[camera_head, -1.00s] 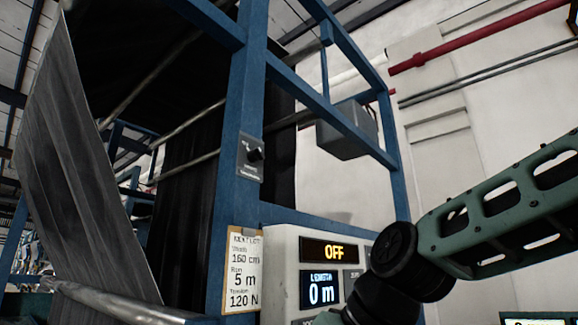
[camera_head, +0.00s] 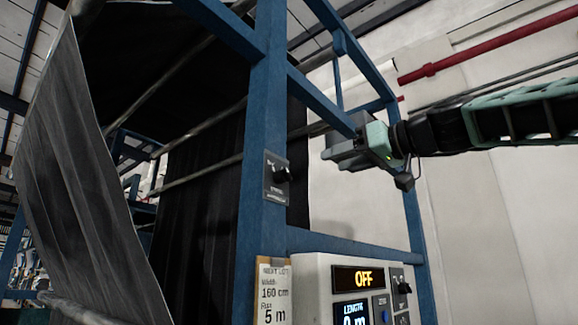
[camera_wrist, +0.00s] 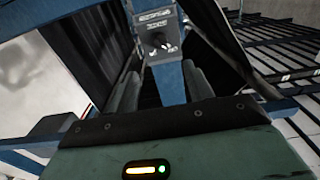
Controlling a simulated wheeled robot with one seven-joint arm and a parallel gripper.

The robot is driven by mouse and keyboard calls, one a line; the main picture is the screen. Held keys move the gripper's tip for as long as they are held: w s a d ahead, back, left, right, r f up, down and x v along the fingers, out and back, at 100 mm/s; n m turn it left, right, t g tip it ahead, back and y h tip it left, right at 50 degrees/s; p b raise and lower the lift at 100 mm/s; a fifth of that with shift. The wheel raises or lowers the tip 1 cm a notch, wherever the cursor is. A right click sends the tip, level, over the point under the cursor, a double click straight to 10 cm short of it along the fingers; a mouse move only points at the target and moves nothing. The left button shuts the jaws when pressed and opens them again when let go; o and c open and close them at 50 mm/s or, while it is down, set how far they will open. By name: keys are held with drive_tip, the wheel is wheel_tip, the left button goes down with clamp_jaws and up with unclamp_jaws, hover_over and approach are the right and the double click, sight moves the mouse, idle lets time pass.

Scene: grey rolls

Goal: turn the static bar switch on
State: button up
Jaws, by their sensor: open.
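A small dark plate with a black rotary knob (camera_head: 281,175) is fixed to the blue upright post (camera_head: 268,120) in the head view. Its lettering is too small to read. In the wrist view the same plate and knob (camera_wrist: 160,43) show near the top centre, upside down, just beyond my fingertips. My gripper (camera_head: 338,152) is to the right of the post and a little higher than the knob in the picture. In the wrist view my gripper's two grey fingers (camera_wrist: 163,78) are apart with nothing between them. They do not touch the knob.
A control console (camera_head: 312,290) below shows OFF on its display (camera_head: 365,278) and has another small knob (camera_head: 403,288). A paper lot card (camera_head: 272,290) hangs beside it. A blue crossbar (camera_head: 345,244) runs above the console. Dark fabric (camera_head: 85,180) hangs at left.

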sight(289, 175)
drive_tip(key=p+x, duration=0.5)
drive_tip(key=x, duration=0.1)
drive_tip(key=p+x, duration=0.5)
drive_tip(key=x, duration=0.1)
drive_tip(key=shift+r, duration=0.2)
drive_tip(key=shift+w+a+f+p, duration=0.25)
drive_tip(key=shift+w+a+p, duration=0.35)
drive_tip(key=shift+a+p, duration=0.15)
drive_tip(key=c, duration=1)
